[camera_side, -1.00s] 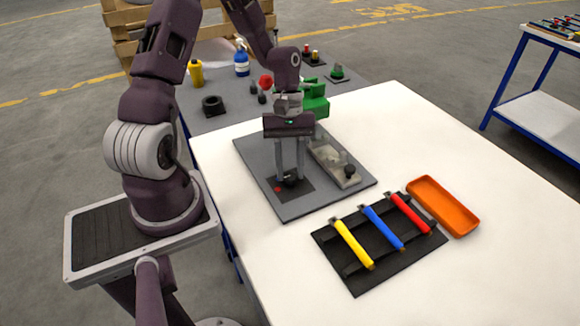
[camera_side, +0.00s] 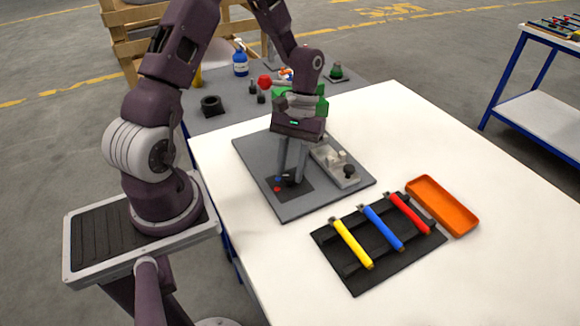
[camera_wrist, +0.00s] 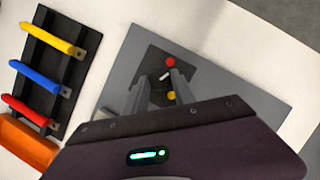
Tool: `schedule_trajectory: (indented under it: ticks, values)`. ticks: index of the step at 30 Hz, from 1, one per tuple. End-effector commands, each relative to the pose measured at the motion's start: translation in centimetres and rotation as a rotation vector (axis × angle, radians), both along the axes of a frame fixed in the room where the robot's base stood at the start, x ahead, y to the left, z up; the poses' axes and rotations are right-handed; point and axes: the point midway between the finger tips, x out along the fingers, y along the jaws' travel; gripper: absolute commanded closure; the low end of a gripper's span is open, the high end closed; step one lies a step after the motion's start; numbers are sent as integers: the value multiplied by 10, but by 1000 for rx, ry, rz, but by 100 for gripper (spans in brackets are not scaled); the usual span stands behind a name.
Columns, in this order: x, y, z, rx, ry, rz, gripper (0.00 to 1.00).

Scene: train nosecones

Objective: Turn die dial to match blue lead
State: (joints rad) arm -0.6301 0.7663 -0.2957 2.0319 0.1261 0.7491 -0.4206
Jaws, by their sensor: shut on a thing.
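The die dial (camera_wrist: 165,75) is a small black knob with a white pointer line, on a dark square of the grey plate (camera_side: 300,207). A red dot (camera_side: 277,189) and a blue dot (camera_side: 278,179) show beside it in the side view. The wrist view shows a red dot (camera_wrist: 170,62) and a yellow dot (camera_wrist: 171,96); blue is hidden there. My gripper (camera_side: 290,177) is shut on the dial, tilted in the side view. I cannot tell which dot the pointer faces. The blue lead (camera_side: 383,228) lies between yellow and red leads on a black rack.
The yellow lead (camera_side: 353,244) and red lead (camera_side: 410,213) lie on the rack (camera_side: 357,283). An orange tray (camera_side: 443,206) is to its right.

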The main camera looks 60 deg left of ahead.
Motion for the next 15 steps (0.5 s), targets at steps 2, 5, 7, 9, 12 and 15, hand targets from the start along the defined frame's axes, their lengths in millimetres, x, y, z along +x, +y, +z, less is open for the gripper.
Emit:
schedule_trajectory:
  ticks: [2,5,7,9,12,15]
  values:
    - [2,0,0,2,-2,-72,100]
    - [2,-1,0,3,-3,-163,100]
    - [2,-2,0,2,-2,-222,100]
    - [3,-2,0,3,-3,-278,100]
    - [3,-2,0,3,-3,-350,100]
    - [3,-3,0,2,-2,-412,100]
